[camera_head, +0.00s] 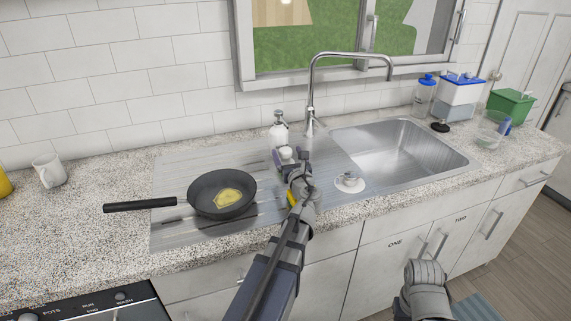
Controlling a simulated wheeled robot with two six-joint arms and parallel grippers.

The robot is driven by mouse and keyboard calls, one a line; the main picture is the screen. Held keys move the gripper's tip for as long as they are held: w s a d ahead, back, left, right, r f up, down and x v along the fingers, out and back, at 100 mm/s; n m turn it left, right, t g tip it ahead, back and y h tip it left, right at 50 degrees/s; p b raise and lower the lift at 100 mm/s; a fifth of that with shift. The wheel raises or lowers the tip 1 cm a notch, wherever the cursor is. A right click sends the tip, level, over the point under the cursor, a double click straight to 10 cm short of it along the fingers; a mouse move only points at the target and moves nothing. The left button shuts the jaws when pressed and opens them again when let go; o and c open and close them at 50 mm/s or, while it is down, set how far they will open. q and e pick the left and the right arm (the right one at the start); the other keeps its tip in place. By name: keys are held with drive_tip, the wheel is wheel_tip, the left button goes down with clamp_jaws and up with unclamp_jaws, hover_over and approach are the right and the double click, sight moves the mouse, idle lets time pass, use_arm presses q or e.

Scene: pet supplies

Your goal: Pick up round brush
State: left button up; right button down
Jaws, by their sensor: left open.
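A small round thing with a white base and a grey knob on top, which looks like the round brush (349,182), sits on the steel drainboard just left of the sink bowl. My left gripper (289,156) is open over the drainboard, to the left of the brush and apart from it. A small pale thing shows at its fingers, but I cannot tell whether it is part of the gripper. My right arm shows at the lower right in front of the cabinets, and I cannot make out its jaws.
A black pan (205,190) with yellow food lies left of my left gripper. A white bottle (278,130) and the tall tap (311,95) stand behind it. The sink bowl (400,150) is empty. A black-based item (440,126) and several containers stand at the right. A mug (49,171) is far left.

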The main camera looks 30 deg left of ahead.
use_arm(q)
drive_tip(key=x, duration=0.6)
drive_tip(key=shift+f, duration=0.1)
clamp_jaws()
idle(0.5)
